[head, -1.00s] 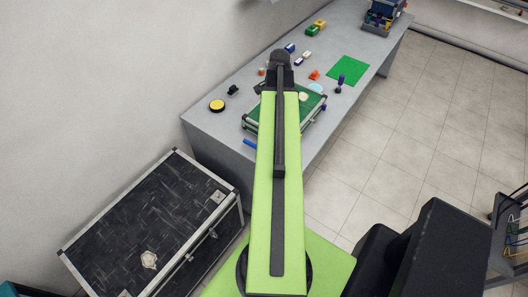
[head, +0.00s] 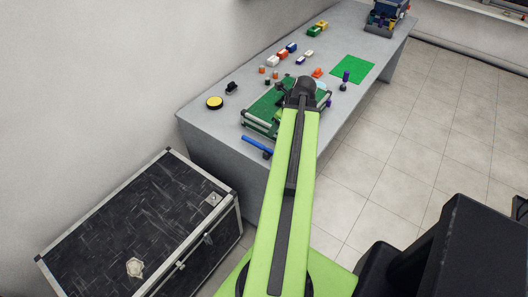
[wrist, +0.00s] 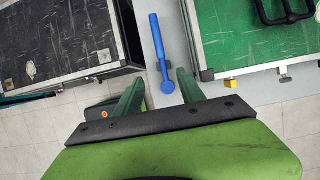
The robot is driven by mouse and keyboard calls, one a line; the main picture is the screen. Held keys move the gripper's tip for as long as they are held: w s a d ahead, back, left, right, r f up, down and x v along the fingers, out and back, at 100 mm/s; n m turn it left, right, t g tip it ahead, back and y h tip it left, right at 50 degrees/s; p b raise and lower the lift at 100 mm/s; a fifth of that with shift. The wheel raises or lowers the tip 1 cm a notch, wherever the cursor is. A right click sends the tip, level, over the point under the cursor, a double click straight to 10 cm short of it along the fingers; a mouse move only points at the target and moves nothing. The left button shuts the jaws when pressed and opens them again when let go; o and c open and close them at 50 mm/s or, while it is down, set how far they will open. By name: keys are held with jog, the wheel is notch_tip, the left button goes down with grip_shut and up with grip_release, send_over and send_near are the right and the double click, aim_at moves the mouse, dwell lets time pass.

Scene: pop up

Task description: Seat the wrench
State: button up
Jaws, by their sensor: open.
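A long blue tool, which looks like the wrench (head: 256,144), lies at the near edge of the grey table, beside the green-topped framed board. In the wrist view the blue wrench (wrist: 158,42) runs up the picture, with a rounded far end and a wider near end. My gripper (wrist: 161,76) has its two green fingers apart, with the wrench's near end showing between them. The fingers appear to be above it, not touching. The green board (wrist: 250,40) lies to its right. In the head view my arm hides part of the board (head: 263,108) and the gripper fingers.
A black case (head: 140,235) with metal edges stands on the floor left of the table (head: 200,125). A yellow-topped round thing (head: 214,103), several small coloured blocks and a green mat (head: 352,69) are on the table. Tiled floor (head: 400,150) is clear on the right.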

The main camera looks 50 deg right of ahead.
jog(key=b, duration=1)
send_over(264, 146)
jog(key=s, duration=0.2)
jog(key=f, duration=1)
jog(key=shift+s+a+f, duration=0.2)
jog(key=shift+f, duration=0.1)
jog(key=shift+w+f, duration=0.2)
jog(key=shift+f, duration=0.1)
jog(key=b+x, duration=0.5)
jog(key=shift+d+f, duration=0.15)
jog(key=shift+f, duration=0.05)
jog(key=shift+r, duration=0.2)
grip_shut()
